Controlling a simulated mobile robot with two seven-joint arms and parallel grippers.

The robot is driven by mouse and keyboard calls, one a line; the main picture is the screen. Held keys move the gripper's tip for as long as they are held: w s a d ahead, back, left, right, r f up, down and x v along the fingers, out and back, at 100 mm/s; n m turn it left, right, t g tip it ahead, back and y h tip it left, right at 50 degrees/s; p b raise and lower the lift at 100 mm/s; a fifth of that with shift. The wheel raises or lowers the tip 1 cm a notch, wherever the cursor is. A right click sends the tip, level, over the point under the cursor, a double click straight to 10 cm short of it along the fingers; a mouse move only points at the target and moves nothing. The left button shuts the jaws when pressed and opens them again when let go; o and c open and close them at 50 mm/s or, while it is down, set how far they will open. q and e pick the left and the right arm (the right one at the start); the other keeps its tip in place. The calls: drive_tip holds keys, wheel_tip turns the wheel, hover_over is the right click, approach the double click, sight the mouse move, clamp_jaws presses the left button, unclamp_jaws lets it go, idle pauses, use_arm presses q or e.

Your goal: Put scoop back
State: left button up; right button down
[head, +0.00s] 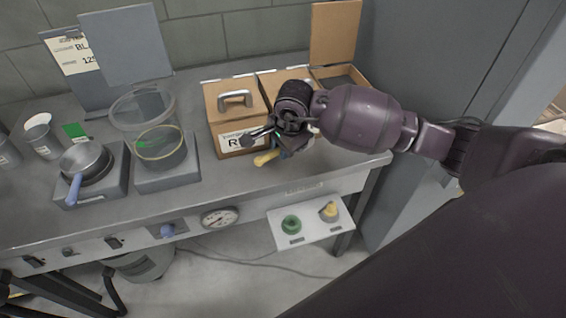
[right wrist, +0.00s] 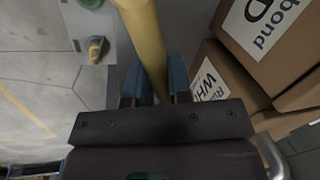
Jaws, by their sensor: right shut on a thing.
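My right gripper (head: 283,140) is in front of the brown boxes at the bench's right end. It is shut on the yellow handle of the scoop (head: 266,158), whose end pokes out below the gripper. In the right wrist view the yellow handle (right wrist: 145,40) runs up from between the blue fingers (right wrist: 155,82). The scoop's head cannot be made out. The left box (head: 222,97) has a closed lid with a metal handle. The right box (head: 345,75) has its lid (head: 335,32) standing open; its inside is mostly hidden. My left gripper is not in view.
A small pan (head: 84,160) with a blue handle and a glass vessel (head: 160,147) stand on grey units to the left. A white shelf (head: 310,222) with green and yellow knobs juts out below the bench front. A grey cabinet stands right of the bench.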

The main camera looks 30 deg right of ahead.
sight(282, 170)
drive_tip(key=shift+s+x, duration=0.2)
drive_tip(key=shift+x, duration=0.75)
drive_tip(key=shift+s+x, duration=0.2)
drive_tip(key=shift+x, duration=0.7)
drive_tip(key=shift+s+x, duration=0.2)
drive_tip(key=shift+x, duration=0.75)
drive_tip(key=shift+f+b, duration=0.15)
drive_tip(key=shift+b, duration=0.15)
drive_tip(key=shift+f, duration=0.15)
drive_tip(key=c, duration=1)
unclamp_jaws()
drive_tip(key=shift+c, duration=0.2)
